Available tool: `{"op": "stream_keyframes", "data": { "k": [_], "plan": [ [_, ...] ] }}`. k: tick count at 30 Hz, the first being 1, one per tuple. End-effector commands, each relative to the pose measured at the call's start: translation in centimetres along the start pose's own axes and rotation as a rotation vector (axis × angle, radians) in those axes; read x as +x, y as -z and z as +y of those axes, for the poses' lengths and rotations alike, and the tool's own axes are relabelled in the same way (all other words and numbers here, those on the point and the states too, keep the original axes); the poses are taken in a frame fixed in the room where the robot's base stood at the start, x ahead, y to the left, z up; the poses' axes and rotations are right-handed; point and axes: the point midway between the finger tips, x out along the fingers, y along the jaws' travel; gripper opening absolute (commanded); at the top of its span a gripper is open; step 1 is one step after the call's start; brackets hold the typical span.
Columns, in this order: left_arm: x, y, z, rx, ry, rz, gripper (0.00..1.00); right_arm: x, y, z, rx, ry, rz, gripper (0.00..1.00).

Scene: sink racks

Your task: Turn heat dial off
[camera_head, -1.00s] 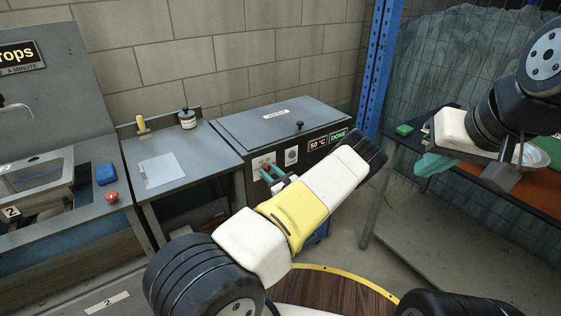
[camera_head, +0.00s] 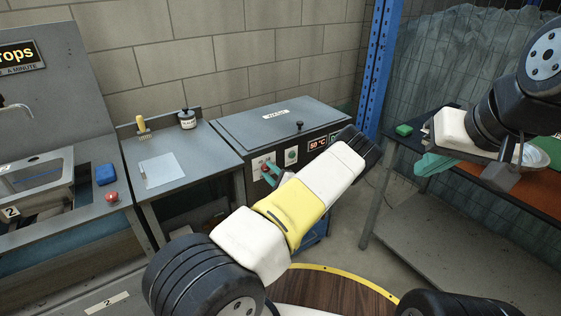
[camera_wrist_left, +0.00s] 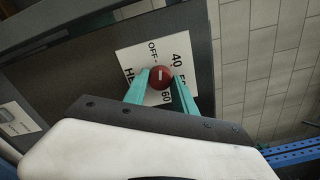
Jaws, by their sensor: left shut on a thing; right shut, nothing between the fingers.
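The heat dial (camera_wrist_left: 159,77) is a round red knob with a short white mark, on a white label plate (camera_wrist_left: 130,57) printed OFF, 40 and 60. My left gripper (camera_wrist_left: 160,85) has its teal fingers on either side of the knob, shut on it. In the head view the left gripper (camera_head: 269,176) meets the front panel of the grey machine (camera_head: 260,127), and the red dial shows at its tips. A display (camera_head: 318,144) there reads 50 °C. My right gripper (camera_head: 437,165) is shut and empty near the table at right.
A green light or button (camera_head: 291,156) sits right of the dial. The DONE sign is mostly hidden by my left arm. A side table (camera_head: 185,160) with a brush and jar stands left. A blue post (camera_head: 378,65) rises behind. An orange-topped table (camera_head: 520,190) is at right.

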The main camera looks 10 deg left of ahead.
Motion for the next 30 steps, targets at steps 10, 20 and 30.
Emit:
{"op": "stream_keyframes", "data": {
  "k": [10,20,30],
  "plan": [
    [-0.08,0.1,0.06,-0.221,-0.002,0.003,0.0,0.0,0.0,0.0,0.0,0.0,0.0,0.0],
    [-0.09,0.1,0.09,-0.304,-0.003,0.003,0.0,0.0,0.0,0.0,0.0,0.0,0.0,0.0],
    [-0.1,0.1,0.1,-0.311,-0.003,0.003,0.0,0.0,0.0,0.0,0.0,0.0,0.0,0.0]
  ]
}}
